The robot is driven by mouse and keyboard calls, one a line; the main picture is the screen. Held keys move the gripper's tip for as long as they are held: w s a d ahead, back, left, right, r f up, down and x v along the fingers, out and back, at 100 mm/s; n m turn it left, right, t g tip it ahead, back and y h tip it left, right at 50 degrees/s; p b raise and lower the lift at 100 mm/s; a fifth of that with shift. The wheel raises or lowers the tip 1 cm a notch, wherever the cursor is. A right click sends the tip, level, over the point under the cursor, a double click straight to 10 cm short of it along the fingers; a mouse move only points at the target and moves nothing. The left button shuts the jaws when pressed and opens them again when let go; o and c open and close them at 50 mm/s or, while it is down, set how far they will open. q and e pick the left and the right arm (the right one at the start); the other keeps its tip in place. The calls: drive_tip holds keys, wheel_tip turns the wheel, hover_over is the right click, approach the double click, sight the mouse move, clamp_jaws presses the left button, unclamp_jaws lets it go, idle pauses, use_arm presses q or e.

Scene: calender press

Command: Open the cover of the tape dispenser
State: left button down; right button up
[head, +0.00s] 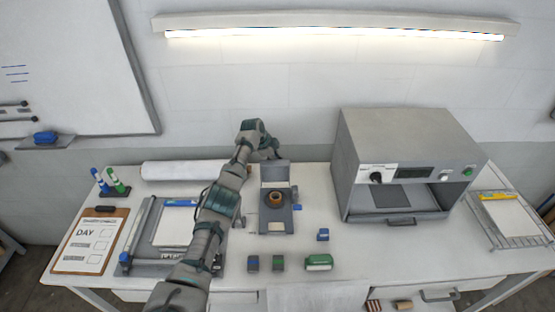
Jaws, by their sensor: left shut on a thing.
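The grey tape dispenser (276,222) sits on the white table near the middle. A brown tape roll (275,199) is in it. Its grey cover (274,172) stands raised at the back of the dispenser. My left arm comes in from the bottom left. My left gripper (272,154) is at the cover's upper edge and shut on it. The fingertips are small here and partly hidden by the wrist and the cover. My right gripper is not in view.
A grey press machine (414,133) stands to the right. A paper trimmer (138,240) and a clipboard (91,240) lie on the left. A white roll (185,170) lies behind my arm. Small blocks and a green-white box (318,262) lie in front.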

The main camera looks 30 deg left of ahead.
use_arm(q)
drive_tip(key=shift+a, duration=0.4)
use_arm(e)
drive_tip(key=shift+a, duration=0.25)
